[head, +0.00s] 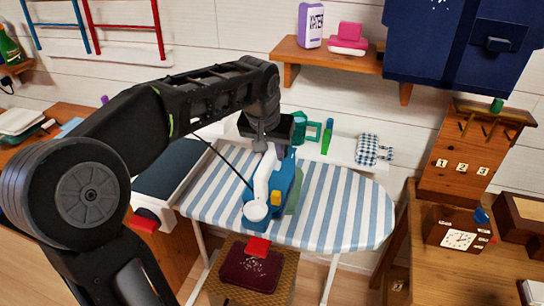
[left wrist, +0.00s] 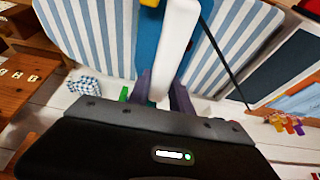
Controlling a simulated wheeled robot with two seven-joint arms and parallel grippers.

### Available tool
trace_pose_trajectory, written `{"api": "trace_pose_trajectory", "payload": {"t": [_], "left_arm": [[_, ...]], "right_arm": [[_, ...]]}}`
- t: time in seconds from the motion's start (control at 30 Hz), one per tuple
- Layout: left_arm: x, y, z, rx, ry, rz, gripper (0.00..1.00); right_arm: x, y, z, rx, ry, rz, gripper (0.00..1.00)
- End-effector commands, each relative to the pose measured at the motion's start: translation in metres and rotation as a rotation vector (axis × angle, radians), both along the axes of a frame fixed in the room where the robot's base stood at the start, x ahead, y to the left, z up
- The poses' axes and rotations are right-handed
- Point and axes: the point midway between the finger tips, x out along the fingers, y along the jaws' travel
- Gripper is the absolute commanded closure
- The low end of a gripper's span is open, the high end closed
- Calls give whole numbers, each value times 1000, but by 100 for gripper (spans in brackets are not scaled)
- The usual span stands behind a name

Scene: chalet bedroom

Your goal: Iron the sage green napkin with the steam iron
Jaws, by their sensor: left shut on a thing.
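The steam iron (head: 258,212) is blue with a white handle and a yellow button, and it is over the middle of the blue-and-white striped ironing board (head: 345,210). My left gripper (head: 270,146) is shut on the white handle from above; the left wrist view also shows the handle (left wrist: 177,45) between the fingers. A strip of the sage green napkin (head: 295,194) shows along the iron's right side; the rest is hidden under or behind the iron. I cannot tell whether the iron touches it. My right gripper is not in view.
A dark cord (head: 232,168) runs from the upper left to the iron. A blue checked cloth item (head: 372,150) lies behind the board, near green objects (head: 327,137). A wooden table with a clock (head: 458,240) stands at right. The board's right end is clear.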

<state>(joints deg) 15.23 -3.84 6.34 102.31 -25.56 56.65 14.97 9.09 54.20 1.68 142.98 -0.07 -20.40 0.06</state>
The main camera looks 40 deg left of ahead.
Motion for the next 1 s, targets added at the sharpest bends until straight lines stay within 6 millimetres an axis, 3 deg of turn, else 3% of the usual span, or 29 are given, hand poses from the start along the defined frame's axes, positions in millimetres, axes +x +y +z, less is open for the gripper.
{"api": "trace_pose_trajectory", "payload": {"t": [0.53, 1.0], "left_arm": [[3, 3, 52, 1, 2, -6, 100], [4, 4, 56, 0, 2, -6, 100]], "right_arm": [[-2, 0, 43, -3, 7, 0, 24], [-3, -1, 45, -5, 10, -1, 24]]}}
